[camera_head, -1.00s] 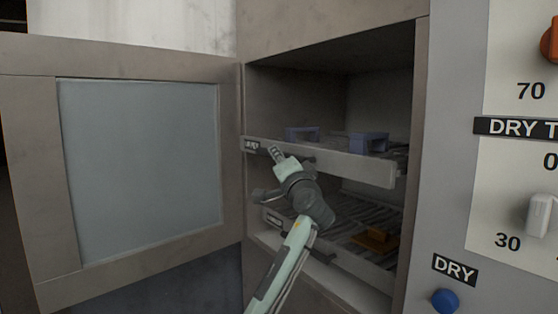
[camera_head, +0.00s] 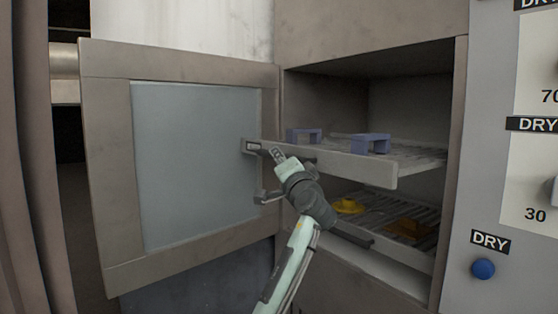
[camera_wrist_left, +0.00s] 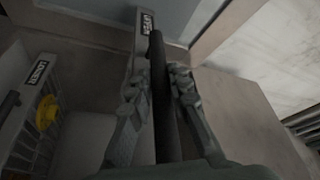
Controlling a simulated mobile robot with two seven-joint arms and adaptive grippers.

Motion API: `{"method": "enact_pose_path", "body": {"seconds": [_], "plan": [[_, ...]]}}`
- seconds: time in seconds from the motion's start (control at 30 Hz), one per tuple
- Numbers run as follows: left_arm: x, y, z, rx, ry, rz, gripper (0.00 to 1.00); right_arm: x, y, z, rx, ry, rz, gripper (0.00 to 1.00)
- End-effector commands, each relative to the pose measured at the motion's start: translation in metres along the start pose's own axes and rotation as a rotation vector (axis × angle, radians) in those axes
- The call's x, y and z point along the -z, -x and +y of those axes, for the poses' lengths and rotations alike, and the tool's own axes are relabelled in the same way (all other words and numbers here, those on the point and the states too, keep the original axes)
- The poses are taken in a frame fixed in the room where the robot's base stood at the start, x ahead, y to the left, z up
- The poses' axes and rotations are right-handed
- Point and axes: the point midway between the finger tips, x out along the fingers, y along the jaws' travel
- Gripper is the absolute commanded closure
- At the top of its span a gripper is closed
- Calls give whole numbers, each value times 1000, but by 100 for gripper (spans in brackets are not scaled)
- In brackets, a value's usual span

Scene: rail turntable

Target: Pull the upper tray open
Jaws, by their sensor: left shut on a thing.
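The upper tray (camera_head: 365,170) is a grey rack with a pale front panel, and it sticks out of the cabinet past the opening. Two blue bracket-shaped pieces (camera_head: 372,143) stand on it. My left gripper (camera_head: 280,157) is at the left part of its front. In the left wrist view, my left gripper's fingers (camera_wrist_left: 160,88) are shut around the tray's dark bar handle (camera_wrist_left: 157,55), beside a small label that reads upper. In the head view the arm hides part of the tray front and most of the handle. My right gripper is not in view.
The lower tray (camera_head: 402,254) sits below, holding a yellow piece (camera_head: 348,206) and an orange piece (camera_head: 407,229). The cabinet door (camera_head: 195,165) stands open at the left, close to the tray's left end. A panel with a blue dry button (camera_head: 483,268) is at the right.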

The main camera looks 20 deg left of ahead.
Motion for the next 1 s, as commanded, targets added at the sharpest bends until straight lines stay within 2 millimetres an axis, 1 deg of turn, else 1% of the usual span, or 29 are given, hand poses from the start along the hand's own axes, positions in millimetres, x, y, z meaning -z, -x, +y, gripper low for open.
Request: {"method": "enact_pose_path", "body": {"seconds": [0.47, 0.5, 0.63, 0.67, 0.9, 1.0], "plan": [[-1, -1, -1, 2, 0, -2, 100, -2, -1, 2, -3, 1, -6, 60], [-1, -1, -1, 2, 0, -2, 78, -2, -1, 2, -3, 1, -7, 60], [0, -1, -1, 2, 0, -1, 62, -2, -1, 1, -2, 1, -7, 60], [0, -1, -1, 1, 0, -1, 61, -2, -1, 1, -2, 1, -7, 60], [0, 0, 0, 1, 0, 0, 61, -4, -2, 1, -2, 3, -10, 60], [0, 4, 0, 0, 1, 1, 61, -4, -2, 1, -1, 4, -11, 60]]}}
